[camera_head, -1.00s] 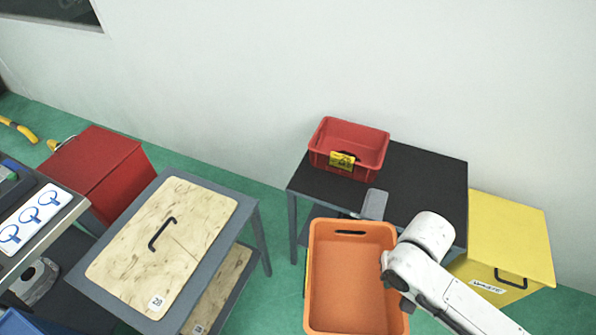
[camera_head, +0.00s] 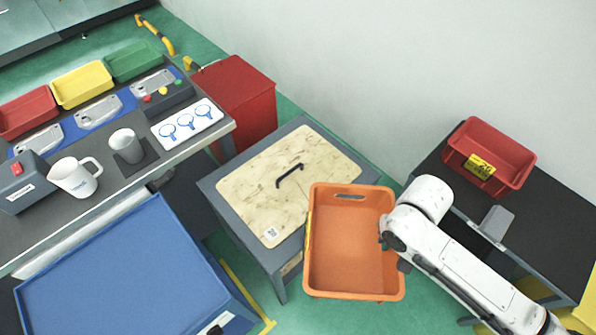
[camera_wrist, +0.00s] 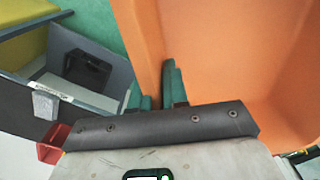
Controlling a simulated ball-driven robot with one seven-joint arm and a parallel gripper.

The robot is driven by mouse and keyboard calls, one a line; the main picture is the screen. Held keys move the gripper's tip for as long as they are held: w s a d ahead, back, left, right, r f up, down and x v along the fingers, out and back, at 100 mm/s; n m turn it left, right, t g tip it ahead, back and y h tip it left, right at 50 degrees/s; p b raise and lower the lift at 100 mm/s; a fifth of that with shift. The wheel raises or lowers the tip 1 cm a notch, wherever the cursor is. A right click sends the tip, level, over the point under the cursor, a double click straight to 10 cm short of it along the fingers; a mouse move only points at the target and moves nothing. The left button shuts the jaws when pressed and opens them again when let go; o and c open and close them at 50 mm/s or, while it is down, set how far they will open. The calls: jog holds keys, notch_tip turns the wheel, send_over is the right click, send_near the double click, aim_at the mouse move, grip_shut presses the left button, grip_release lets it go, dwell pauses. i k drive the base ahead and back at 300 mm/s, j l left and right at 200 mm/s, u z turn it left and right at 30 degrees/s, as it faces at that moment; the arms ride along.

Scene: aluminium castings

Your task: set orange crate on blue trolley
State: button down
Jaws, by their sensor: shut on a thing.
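The orange crate (camera_head: 350,252) is empty and hangs in the air in front of me, tipped so its inside faces the head camera. My gripper (camera_wrist: 158,92) is shut on the crate's side wall; in the wrist view one green finger stands on each side of that wall. In the head view my white arm hides the fingers. The blue trolley (camera_head: 118,275) has a flat bare top and stands at the lower left, apart from the crate.
A grey table with a wooden board (camera_head: 290,180) lies partly behind the crate. A workbench (camera_head: 70,130) with a mug (camera_head: 75,177) and trays stands at the left. A black table (camera_head: 560,225) with a red crate (camera_head: 490,150) is at the right. A red bin (camera_head: 240,95) stands behind.

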aim_at(98, 312)
jog(key=i+l+u, duration=0.1)
jog(key=u, duration=0.35)
jog(key=l+u, duration=0.2)
jog(key=u, duration=0.25)
jog(key=i+l+u, duration=0.1)
jog(key=u, duration=0.4)
jog(key=l+u, duration=0.25)
jog(key=u, duration=0.2)
jog(key=l+u, duration=0.15)
jog(key=u, duration=0.3)
jog(key=k+l+u, duration=0.1)
jog(key=u, duration=0.35)
jog(key=k+l+u, duration=0.1)
jog(key=l+u, duration=0.15)
jog(key=u, duration=0.2)
